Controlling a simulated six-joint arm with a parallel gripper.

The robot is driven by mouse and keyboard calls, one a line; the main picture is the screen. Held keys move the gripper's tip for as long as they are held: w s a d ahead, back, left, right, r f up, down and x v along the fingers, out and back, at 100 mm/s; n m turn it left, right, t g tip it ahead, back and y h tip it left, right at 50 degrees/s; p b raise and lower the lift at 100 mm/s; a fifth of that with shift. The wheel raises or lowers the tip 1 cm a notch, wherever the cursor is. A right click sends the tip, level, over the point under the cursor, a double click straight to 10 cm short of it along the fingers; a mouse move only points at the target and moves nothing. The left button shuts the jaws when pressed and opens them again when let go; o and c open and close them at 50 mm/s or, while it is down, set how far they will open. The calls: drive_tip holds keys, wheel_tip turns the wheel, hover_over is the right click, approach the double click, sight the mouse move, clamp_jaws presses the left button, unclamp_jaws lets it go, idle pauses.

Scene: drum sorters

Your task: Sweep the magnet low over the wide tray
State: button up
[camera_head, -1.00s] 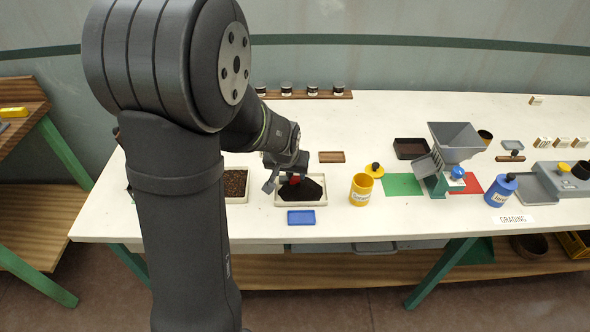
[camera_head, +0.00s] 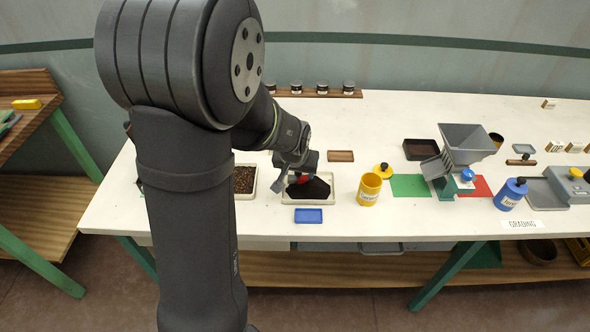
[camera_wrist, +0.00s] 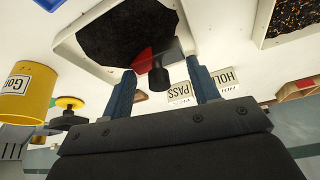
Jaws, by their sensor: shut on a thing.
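The wide tray is a pale, shallow tray (camera_head: 312,204) filled with dark grains (camera_head: 318,189); it also shows at the top of the wrist view (camera_wrist: 88,60). My gripper (camera_head: 298,177) is over the left back part of this tray. It is shut on the magnet, a red piece with a dark knob-like handle (camera_wrist: 158,77) between the two blue fingers. The magnet's red part (camera_head: 304,180) is low over the grains. Whether it touches them cannot be told. The gripper hides part of the tray's back left side.
A tray of brown grains (camera_head: 244,193) is left of the wide tray, and a small blue tray (camera_head: 308,216) lies in front. A yellow container (camera_head: 369,190) stands to the right. A wooden rack with several jars (camera_head: 312,92) is behind. A hopper (camera_head: 466,145) stands farther right.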

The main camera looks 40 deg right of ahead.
drive_tip(key=shift+s+d, duration=0.55)
drive_tip(key=shift+s, duration=0.5)
drive_tip(key=shift+s+d, duration=0.6)
drive_tip(key=shift+s, duration=0.4)
drive_tip(key=shift+s+d, duration=0.55)
drive_tip(key=shift+s, duration=0.5)
drive_tip(key=shift+w+a, duration=0.65)
drive_tip(key=shift+a, duration=0.55)
drive_tip(key=shift+w+a, duration=0.6)
drive_tip(key=shift+a, duration=0.55)
drive_tip(key=shift+w+a, duration=0.65)
drive_tip(key=shift+a, duration=0.55)
drive_tip(key=shift+s, duration=0.1)
drive_tip(key=shift+s+d, duration=2.65)
drive_tip(key=shift+d, duration=0.1)
drive_tip(key=shift+w+a, duration=0.1)
drive_tip(key=shift+w, duration=0.05)
